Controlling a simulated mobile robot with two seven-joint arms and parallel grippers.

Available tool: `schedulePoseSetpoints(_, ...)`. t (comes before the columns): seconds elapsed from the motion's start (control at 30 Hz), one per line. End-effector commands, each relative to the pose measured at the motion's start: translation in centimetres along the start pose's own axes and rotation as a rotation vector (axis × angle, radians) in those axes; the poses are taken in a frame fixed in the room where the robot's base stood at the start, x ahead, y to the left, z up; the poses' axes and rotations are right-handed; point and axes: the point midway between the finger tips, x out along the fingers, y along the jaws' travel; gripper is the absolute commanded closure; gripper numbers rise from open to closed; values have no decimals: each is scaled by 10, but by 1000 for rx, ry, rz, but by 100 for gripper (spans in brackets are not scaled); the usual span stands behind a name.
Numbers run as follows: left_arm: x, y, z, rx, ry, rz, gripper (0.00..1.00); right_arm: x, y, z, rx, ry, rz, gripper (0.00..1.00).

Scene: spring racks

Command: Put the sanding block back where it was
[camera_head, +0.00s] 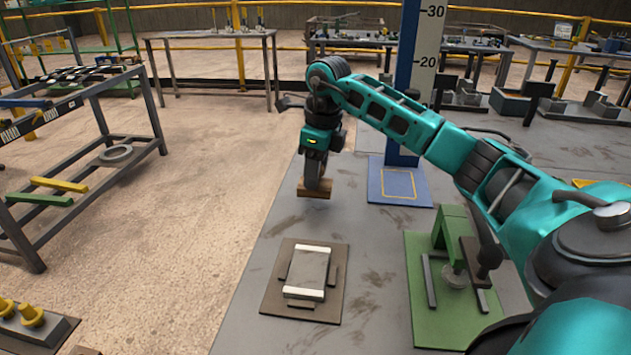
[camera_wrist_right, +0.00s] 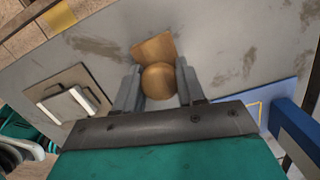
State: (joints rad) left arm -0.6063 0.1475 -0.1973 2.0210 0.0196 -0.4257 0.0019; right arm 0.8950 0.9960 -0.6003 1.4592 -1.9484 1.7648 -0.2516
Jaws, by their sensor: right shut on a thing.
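The sanding block is a brown wooden block (camera_head: 315,187) with a round knob (camera_wrist_right: 158,81) on top, seen in the right wrist view. My right gripper (camera_head: 317,177) points down and is shut on the knob, with one finger on each side. The block is at the far left part of the grey table (camera_head: 367,240); I cannot tell whether it touches the surface. My left gripper is not in view.
A brown board (camera_head: 272,293) with a white-edged grey plate lies nearer on the table. A blue base (camera_head: 385,190) with a yellow outline and blue column stands to the right. A green fixture (camera_head: 452,232) on a green mat stands at near right. The table between them is bare.

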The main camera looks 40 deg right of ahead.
Motion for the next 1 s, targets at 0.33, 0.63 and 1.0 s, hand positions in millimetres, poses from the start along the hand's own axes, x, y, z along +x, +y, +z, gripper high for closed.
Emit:
schedulePoseSetpoints(0.33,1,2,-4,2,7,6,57,23,0,-2,-1,-1,1,85)
schedulePoseSetpoints(0.63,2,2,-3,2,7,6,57,26,0,-3,0,0,1,50)
schedulePoseSetpoints(1.0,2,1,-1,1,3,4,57,26,0,-3,0,0,1,35)
